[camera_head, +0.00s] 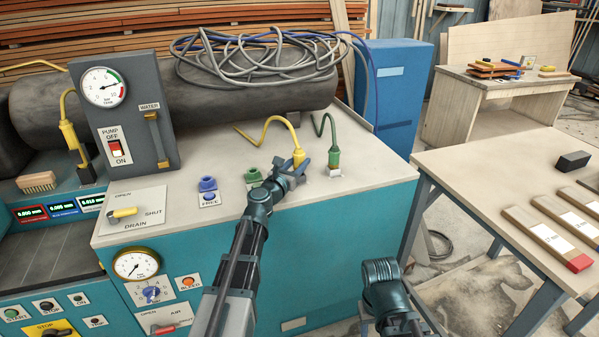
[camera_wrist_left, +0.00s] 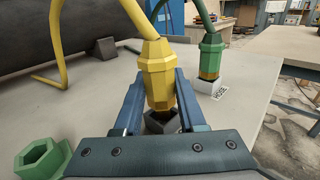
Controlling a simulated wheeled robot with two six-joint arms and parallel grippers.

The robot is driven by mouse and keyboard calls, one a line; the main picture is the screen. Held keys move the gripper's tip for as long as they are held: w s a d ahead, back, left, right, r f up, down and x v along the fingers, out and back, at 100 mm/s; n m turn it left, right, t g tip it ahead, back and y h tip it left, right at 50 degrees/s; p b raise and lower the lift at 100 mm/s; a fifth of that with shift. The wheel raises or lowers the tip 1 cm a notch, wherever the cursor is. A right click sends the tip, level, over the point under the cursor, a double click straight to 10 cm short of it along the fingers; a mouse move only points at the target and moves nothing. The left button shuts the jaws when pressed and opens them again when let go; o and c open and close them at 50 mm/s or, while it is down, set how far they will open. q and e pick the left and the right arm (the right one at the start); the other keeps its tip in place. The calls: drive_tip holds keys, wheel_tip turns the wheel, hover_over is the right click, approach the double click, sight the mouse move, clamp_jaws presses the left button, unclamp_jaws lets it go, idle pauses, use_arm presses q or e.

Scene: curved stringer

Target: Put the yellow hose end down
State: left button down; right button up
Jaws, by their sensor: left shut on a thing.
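The yellow hose end (camera_head: 299,158) is upright above the teal machine's pale top. My left gripper (camera_head: 291,172) is shut on it; in the left wrist view, the blue fingers stand on both sides of the yellow hose end (camera_wrist_left: 157,75). A dark holder (camera_wrist_left: 161,121) shows just under its lower end; I cannot tell if the two touch. The yellow hose (camera_head: 270,122) bends up and away to the left. Only part of my right arm shows at the bottom; its gripper is not visible.
A green hose end (camera_head: 334,158) stands upright to the right, close to my left gripper. A green socket (camera_head: 253,177) and a blue socket (camera_head: 208,186) are to the left. Grey coiled cable (camera_head: 255,60) lies behind. A wooden table (camera_head: 490,165) is at right.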

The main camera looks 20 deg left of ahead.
use_arm(q)
drive_tip(key=shift+f, duration=0.6)
use_arm(e)
drive_tip(key=shift+f, duration=0.55)
drive_tip(key=shift+f, duration=0.1)
use_arm(q)
drive_tip(key=shift+f+b, duration=0.25)
drive_tip(key=shift+b, duration=0.05)
drive_tip(key=shift+c, duration=2.4)
unclamp_jaws()
drive_tip(key=shift+r, duration=0.15)
drive_tip(key=shift+r, duration=0.1)
drive_tip(key=shift+s+a, duration=0.1)
drive_tip(key=shift+s, duration=0.25)
drive_tip(key=s, duration=0.3)
drive_tip(key=s+a, duration=0.1)
drive_tip(key=s, duration=0.3)
drive_tip(key=s+a, duration=0.1)
drive_tip(key=s, duration=0.3)
drive_tip(key=shift+s+a, duration=0.1)
